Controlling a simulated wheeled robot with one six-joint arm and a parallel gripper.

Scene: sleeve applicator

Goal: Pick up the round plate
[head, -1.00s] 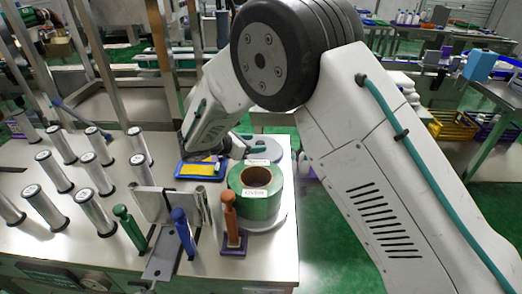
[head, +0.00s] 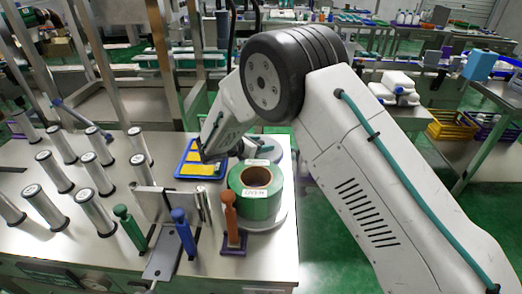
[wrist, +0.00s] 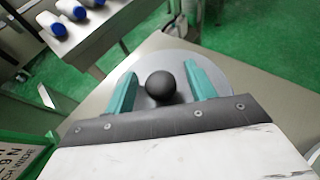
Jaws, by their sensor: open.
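The round plate is a flat grey disc (wrist: 168,58) with a black ball knob (wrist: 160,86) at its middle, seen in the wrist view. In the head view the plate (head: 279,150) lies on the table just behind the green roll, partly hidden by my arm and the roll. My gripper (wrist: 161,75) is open, with one teal finger on each side of the knob. A gap shows between the knob and both fingers. I cannot tell how far the fingertips are above the disc.
The green roll (head: 262,204) stands close in front of the plate. A blue tray with yellow pieces (head: 188,152) is left of it. Brown (head: 230,215), blue and green-handled tools and several silver posts fill the table's front and left. The table's right edge is near.

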